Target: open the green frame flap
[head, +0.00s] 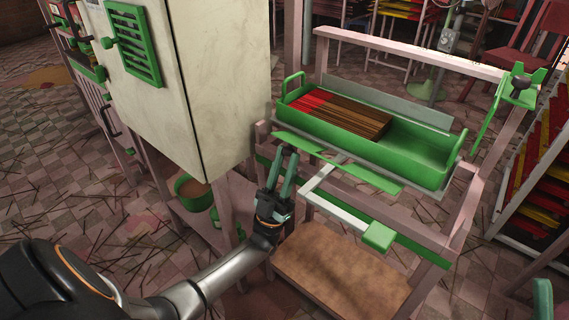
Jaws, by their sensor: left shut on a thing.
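The green frame flap (346,168) looks like a long thin green strip. It lies slanted along the front of a pale wooden frame stand, just before the green tray. My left gripper (285,151) comes up from below at the strip's left end. Its teal fingers are shut on the flap there; the exact contact is hard to see. At the bottom right edge a small teal part shows, probably a finger of my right gripper (543,297); its jaw state cannot be seen.
The green tray (420,158) holds red and brown incense sticks. A white bar with a green handle (378,236) juts from the stand's front, right of my gripper. A cream cabinet (225,75) stands close on the left. A brown lower shelf (340,275) is clear.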

